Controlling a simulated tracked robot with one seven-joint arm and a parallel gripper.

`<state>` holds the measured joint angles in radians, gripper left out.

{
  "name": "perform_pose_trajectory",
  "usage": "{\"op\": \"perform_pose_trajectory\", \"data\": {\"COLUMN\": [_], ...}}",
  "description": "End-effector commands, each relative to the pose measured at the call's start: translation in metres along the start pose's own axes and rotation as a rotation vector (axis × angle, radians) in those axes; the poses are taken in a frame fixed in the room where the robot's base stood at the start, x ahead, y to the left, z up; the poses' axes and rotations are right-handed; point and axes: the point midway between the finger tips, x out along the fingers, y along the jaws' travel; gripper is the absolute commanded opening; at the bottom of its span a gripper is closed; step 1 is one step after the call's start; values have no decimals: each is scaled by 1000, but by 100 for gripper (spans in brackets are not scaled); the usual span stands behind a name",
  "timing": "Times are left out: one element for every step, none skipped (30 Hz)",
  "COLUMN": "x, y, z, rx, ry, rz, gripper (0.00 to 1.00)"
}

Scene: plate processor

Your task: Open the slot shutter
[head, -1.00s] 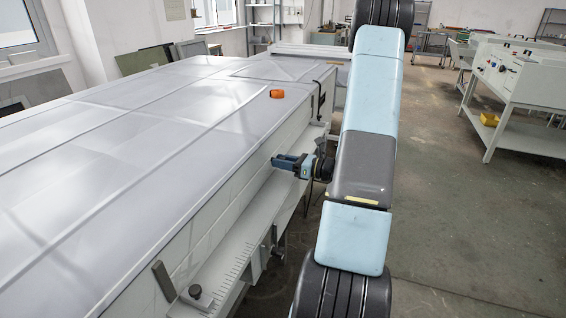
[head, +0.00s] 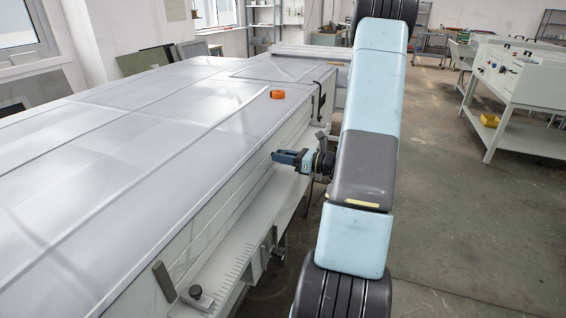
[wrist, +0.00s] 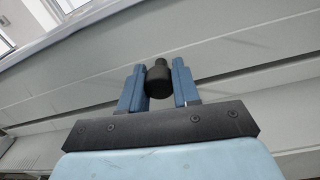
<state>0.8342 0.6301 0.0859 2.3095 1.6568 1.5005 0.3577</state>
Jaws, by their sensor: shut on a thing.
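The plate processor (head: 150,135) is a long, pale machine. The slot shutter (head: 228,200) runs as a long, light strip along its side, above a ledge. A black, round knob (wrist: 158,77) sits between the two blue fingers of my gripper (wrist: 160,82) in the wrist view. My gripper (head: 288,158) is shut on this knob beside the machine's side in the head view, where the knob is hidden. A dark, narrow gap (wrist: 250,69) runs along the pale panels just behind the fingers in the wrist view.
A ledge (head: 232,250) with slots and a black knob (head: 196,292) juts out below the machine's side. An orange object (head: 277,94) lies on the machine's top. A white workbench (head: 520,95) stands at the right. The floor between is clear.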

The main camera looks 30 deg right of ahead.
Motion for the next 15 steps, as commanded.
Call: {"op": "perform_pose_trajectory", "data": {"x": [-1,-1,-1,-1,-1,-1,-1,-1,-1,-1,-1,-1,-1,-1,-1], "y": [-2,-1,0,0,0,1,1,1,1,0,0,0,0,0,0], "z": [9,12,16,18,20,21,22,22,22,22,21,21,21,21,21], "rx": [-9,-9,-8,-7,-7,-7,-7,-7,-6,-6,-6,-6,-6,-6,-6], "ry": [-3,-3,-4,-4,-4,-4,-4,-4,-4,-4,-4,-4,-4,-4,-4], "rz": [-6,-6,-6,-6,-6,-6,-6,-6,-6,-6,-6,-6,-6,-6,-6], "gripper": [0,0,0,0,0,0,0,0,0,0,0,0,0,0,34]}}
